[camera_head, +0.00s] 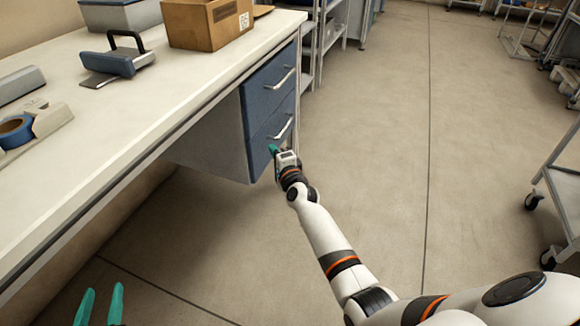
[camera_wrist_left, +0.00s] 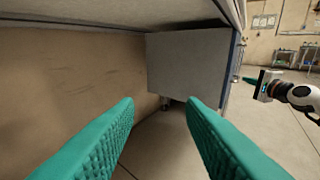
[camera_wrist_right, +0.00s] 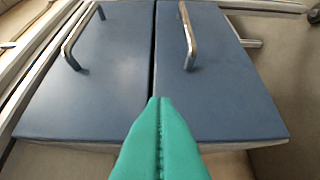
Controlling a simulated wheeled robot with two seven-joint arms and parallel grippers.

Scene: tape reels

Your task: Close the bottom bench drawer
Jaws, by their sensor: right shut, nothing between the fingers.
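The blue bottom drawer (camera_head: 272,138) is the lower of two fronts in the cabinet under the bench, with a silver bar handle (camera_head: 281,128). It looks about level with the top drawer (camera_head: 270,85); I cannot tell whether a small gap remains. In the right wrist view the bottom drawer (camera_wrist_right: 225,80) is the right-hand panel.
A wheeled cart (camera_head: 560,190) stands at the right. The floor (camera_head: 390,110) between is clear.

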